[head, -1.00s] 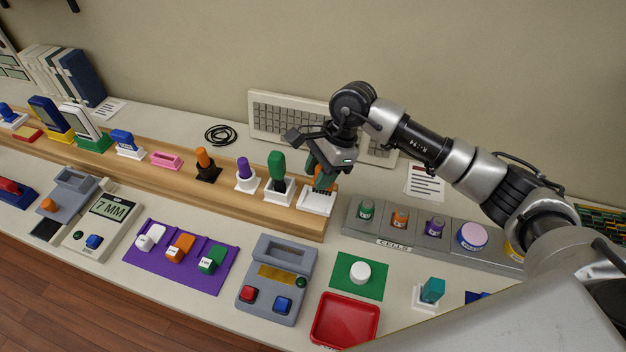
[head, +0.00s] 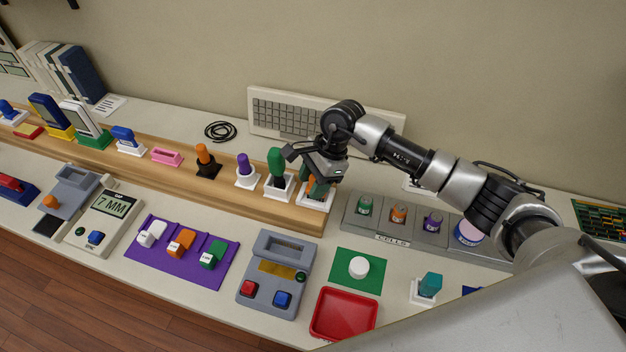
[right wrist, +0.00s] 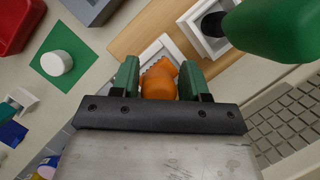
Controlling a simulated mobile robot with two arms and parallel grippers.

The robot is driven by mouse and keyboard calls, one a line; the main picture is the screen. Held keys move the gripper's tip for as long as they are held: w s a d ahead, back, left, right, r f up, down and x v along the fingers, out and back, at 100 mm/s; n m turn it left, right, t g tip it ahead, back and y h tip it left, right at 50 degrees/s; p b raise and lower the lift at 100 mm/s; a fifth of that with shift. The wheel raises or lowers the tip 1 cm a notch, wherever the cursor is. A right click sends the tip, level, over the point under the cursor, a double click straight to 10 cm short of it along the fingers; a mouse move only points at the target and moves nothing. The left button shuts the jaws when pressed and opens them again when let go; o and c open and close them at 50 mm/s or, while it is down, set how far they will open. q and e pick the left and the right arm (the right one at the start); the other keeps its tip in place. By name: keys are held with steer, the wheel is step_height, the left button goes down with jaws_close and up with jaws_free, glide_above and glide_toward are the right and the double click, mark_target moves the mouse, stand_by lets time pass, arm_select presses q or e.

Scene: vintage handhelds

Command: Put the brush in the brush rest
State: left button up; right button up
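The brush (right wrist: 158,84) is orange and sits between the green fingers of my right gripper (head: 320,181), which look closed against its sides. The brush also shows as a small orange patch in the head view (head: 317,189), partly hidden by the fingers. The white brush rest (head: 312,202) is at the right end of the wooden ledge, directly under my right gripper. In the right wrist view, the rest's white rim (right wrist: 172,43) shows just beyond the brush. I cannot tell whether the brush touches the rest. My left gripper is out of view.
A green-handled tool in a white stand (head: 276,191) is close to the left of my right gripper. A keyboard (head: 285,116) lies behind. A grey cell tray (head: 376,226) is to the right, a red tray (head: 345,314) in front.

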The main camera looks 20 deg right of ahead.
steer(key=shift+o, duration=1.1)
steer(key=shift+r, duration=0.15)
steer(key=b+v, duration=0.2)
steer(key=v, duration=1)
